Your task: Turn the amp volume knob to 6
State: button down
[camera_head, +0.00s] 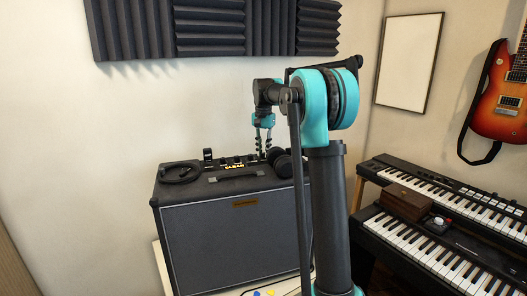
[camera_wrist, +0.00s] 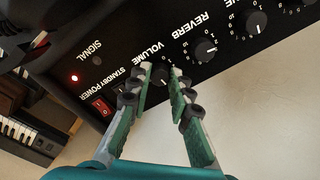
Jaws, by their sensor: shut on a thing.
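The amp (camera_head: 232,240) is a large dark box with its control panel along the top back edge. My gripper (camera_head: 263,152) points down at that panel. In the wrist view my gripper (camera_wrist: 162,71) has its green fingers on either side of the black volume knob (camera_wrist: 160,76), below the VOLUME label, and is shut on it. The fingers partly cover the knob, and I cannot read its setting. The reverb knob (camera_wrist: 205,50) is beside it, with a white pointer line.
Black headphones (camera_head: 282,160) lie on the amp's right top, close to my gripper. A coiled black cable (camera_head: 180,172) lies on the left top. Two keyboards (camera_head: 440,240) stand at the right, and a guitar (camera_head: 500,105) hangs on the wall.

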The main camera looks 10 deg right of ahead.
jog(key=m, duration=0.6)
jog(key=shift+m, duration=0.3)
dwell(0.4)
jog(key=c, duration=1.4)
grip_release()
jog(key=shift+o, duration=0.2)
notch_tip(320, 180, up, 12)
